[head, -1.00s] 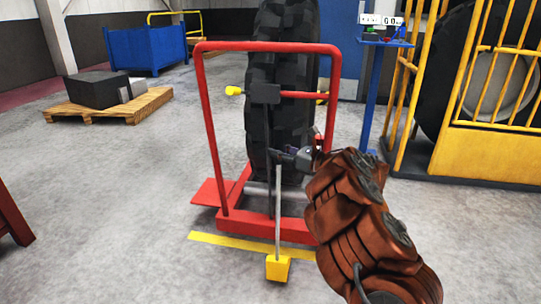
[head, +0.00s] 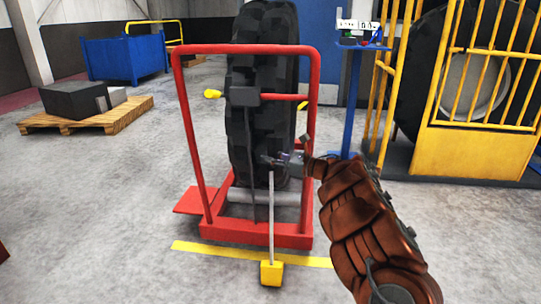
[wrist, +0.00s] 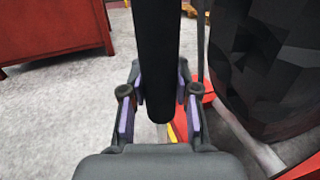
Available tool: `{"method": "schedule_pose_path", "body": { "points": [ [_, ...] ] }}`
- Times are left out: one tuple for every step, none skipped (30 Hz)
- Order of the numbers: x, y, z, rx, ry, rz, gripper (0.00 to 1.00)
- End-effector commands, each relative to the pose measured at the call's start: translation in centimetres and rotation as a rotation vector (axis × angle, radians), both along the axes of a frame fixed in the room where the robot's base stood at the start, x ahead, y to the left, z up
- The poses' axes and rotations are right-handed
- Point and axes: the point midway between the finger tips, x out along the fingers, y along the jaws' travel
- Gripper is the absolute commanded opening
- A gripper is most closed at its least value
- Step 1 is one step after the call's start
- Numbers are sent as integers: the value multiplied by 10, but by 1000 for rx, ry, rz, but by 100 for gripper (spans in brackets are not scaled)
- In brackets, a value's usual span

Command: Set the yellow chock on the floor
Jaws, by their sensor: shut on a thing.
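The yellow chock (head: 271,273) is a small block at the lower end of a thin grey rod, in front of the red stand (head: 257,232). My gripper (head: 283,161) is shut on the upper end of this rod, beside the tire (head: 262,110). In the wrist view, a black grip (wrist: 156,60) runs between my two fingers (wrist: 157,105). The rod hangs nearly upright. The chock is at or just above the floor; I cannot tell whether it touches. The chock itself is hidden in the wrist view.
A yellow floor line (head: 195,248) runs along the front of the stand. A yellow cage (head: 480,140) stands at the right, with a blue post (head: 352,100) near it. A pallet (head: 110,117) with dark blocks lies at the left.

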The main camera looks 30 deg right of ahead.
Motion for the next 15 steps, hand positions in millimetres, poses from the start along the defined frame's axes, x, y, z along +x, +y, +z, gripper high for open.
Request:
{"method": "schedule_pose_path", "body": {
  "points": [
    [0, -1, -4, 0, -6, -1, 0],
    [0, -1, -5, -1, -6, -1, 0],
    [0, 0, -5, -1, -6, -1, 0],
    [0, 0, -5, -2, -7, -1, 0],
    [0, 0, -5, -2, -7, -1, 0],
    [0, 0, -4, -2, -7, -1, 0],
    [0, 0, -4, -2, -7, -1, 0],
    [0, 0, -4, -2, -7, -1, 0],
    [0, 0, -4, -2, -7, -1, 0],
    [0, 0, -4, -2, -7, -1, 0],
    [0, 0, -5, -2, -7, -1, 0],
    [0, 0, -5, -2, -7, 0, 0],
    [0, 0, -6, -2, -7, -1, 0],
    [0, 0, -6, -2, -7, -1, 0],
    [0, 0, -7, -2, -7, 0, 0]
  ]
}}
